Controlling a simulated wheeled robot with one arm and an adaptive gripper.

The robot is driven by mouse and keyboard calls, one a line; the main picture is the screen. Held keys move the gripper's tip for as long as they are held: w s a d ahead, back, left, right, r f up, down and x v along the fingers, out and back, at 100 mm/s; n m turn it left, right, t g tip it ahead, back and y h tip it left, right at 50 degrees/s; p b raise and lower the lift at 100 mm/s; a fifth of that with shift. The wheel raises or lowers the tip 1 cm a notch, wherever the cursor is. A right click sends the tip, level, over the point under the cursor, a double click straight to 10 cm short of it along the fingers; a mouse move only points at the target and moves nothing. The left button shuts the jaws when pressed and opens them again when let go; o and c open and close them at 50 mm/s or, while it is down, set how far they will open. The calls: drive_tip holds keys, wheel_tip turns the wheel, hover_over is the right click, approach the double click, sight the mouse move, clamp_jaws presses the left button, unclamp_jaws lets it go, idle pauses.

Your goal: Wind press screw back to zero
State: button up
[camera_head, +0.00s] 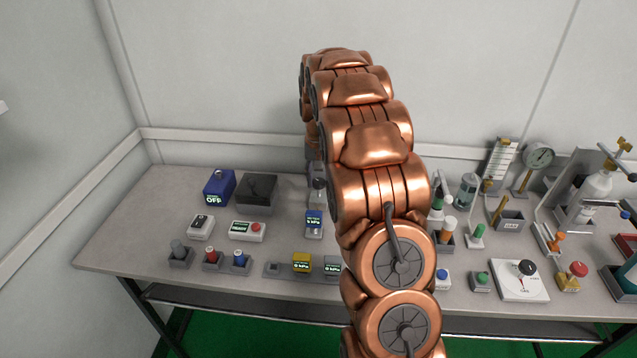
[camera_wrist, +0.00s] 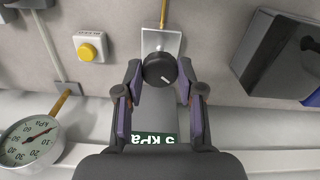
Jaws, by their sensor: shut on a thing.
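In the wrist view a round black knob (camera_wrist: 158,66) with a small white mark sits on a pale metal block (camera_wrist: 153,112). I take it to be the press screw. My gripper (camera_wrist: 160,75) has one finger on each side of the knob and is shut on it. A green display strip (camera_wrist: 155,139) on the block reads "5 kPa" upside down and is partly covered by my gripper. A thin brass rod (camera_wrist: 163,14) runs from the block's far end. In the head view my copper arm hides most of the gripper and the knob.
A round kPa gauge (camera_wrist: 30,141) with a brass stem stands to the left in the wrist view, near a yellow button (camera_wrist: 88,49). A dark box (camera_wrist: 276,52) stands to the right. The head view shows a bench (camera_head: 135,235) with several small testers and a blue box (camera_head: 219,187) marked OFF.

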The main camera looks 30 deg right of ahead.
drive_tip(key=n+b, duration=0.1)
drive_tip(key=n, duration=0.5)
drive_tip(key=shift+w+n+b, duration=0.1)
drive_tip(key=shift+n+b, duration=0.2)
drive_tip(key=shift+b, duration=0.05)
drive_tip(key=n, duration=0.6)
drive_tip(key=n+p, duration=0.1)
drive_tip(key=n, duration=0.5)
drive_tip(key=shift+n, duration=0.4)
drive_tip(key=n+p, duration=0.2)
drive_tip(key=n, duration=0.3)
drive_tip(key=shift+n, duration=0.4)
drive_tip(key=o, duration=1.2)
drive_tip(key=shift+c, duration=0.2)
